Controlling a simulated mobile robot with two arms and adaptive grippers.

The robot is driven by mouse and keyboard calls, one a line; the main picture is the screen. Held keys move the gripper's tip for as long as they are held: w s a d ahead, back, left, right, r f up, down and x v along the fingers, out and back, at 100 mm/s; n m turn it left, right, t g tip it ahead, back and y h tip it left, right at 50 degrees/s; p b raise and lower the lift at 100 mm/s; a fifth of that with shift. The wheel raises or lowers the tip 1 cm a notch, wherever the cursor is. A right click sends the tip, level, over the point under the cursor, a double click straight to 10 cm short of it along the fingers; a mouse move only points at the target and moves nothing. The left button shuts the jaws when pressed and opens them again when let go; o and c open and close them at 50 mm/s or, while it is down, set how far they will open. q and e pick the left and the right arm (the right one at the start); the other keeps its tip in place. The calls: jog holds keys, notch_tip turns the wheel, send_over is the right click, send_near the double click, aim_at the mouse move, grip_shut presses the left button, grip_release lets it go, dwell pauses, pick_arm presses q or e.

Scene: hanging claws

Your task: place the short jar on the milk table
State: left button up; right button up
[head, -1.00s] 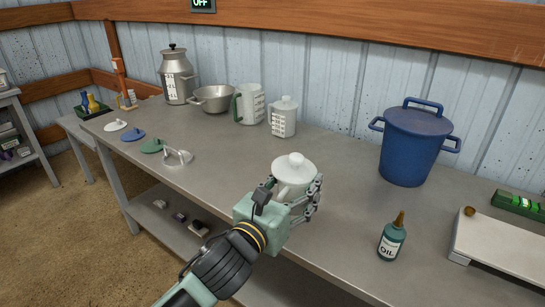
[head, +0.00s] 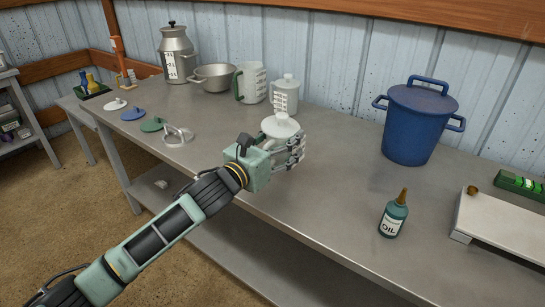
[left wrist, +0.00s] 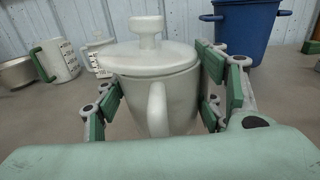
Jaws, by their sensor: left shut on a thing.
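The short white jar (head: 281,125) with a knobbed lid is held by my left gripper (head: 287,148). In the left wrist view the jar (left wrist: 165,85) stands upright between the green finger pads, its handle toward me. The gripper is shut on it. The jar is over the front-middle of the long grey table (head: 330,190); I cannot tell whether its base touches the top. A taller white lidded jar with a scale (head: 284,95) stands just behind it. My right gripper is not in view.
A green-handled measuring jug (head: 250,83), a metal bowl (head: 214,77) and a milk can (head: 177,55) stand at the back left. Several lids (head: 152,125) lie along the left edge. A blue pot (head: 418,125) and an oil bottle (head: 393,217) are right, with clear tabletop between.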

pick_arm(q)
jog(key=shift+w+a+f, duration=0.65)
jog(key=shift+a+f, duration=0.1)
jog(key=shift+a, duration=0.2)
notch_tip(320, 180, down, 3)
jog(key=shift+f+b, duration=0.2)
jog(key=shift+b, duration=0.35)
jog(key=shift+f, duration=0.15)
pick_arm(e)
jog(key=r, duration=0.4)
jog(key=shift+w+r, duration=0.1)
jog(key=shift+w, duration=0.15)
pick_arm(q)
jog(key=shift+f, duration=0.15)
jog(key=o, duration=1.4)
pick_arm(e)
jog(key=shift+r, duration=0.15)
pick_arm(q)
jog(key=shift+s, duration=0.15)
jog(key=p+v, duration=0.1)
jog(key=v, duration=1.1)
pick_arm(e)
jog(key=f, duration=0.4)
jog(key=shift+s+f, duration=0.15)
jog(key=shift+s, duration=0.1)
